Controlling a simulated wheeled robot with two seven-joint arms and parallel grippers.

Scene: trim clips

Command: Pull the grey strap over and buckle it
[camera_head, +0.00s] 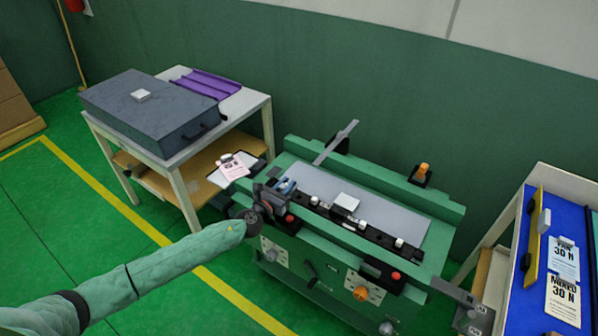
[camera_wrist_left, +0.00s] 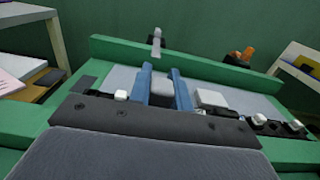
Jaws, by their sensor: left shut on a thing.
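The grey strap (camera_head: 335,143) sticks up at a slant from the back of the green fixture (camera_head: 447,212). In the left wrist view the strap (camera_wrist_left: 157,42) stands beyond my fingers, apart from them. My left gripper (camera_head: 287,185) is over the left end of the grey panel (camera_head: 400,215). In the left wrist view its blue fingers (camera_wrist_left: 163,90) are shut on a small pale grey block (camera_wrist_left: 163,87). I cannot tell what this block is. No buckle can be made out clearly. My right gripper is not in view.
A black strip (camera_head: 377,231) with several white clips runs along the panel's front. A white block (camera_head: 346,201) lies on the panel. An orange-topped part (camera_head: 423,170) stands at the back right. A table with a grey case (camera_head: 150,110) is left; a blue board (camera_head: 545,255) is right.

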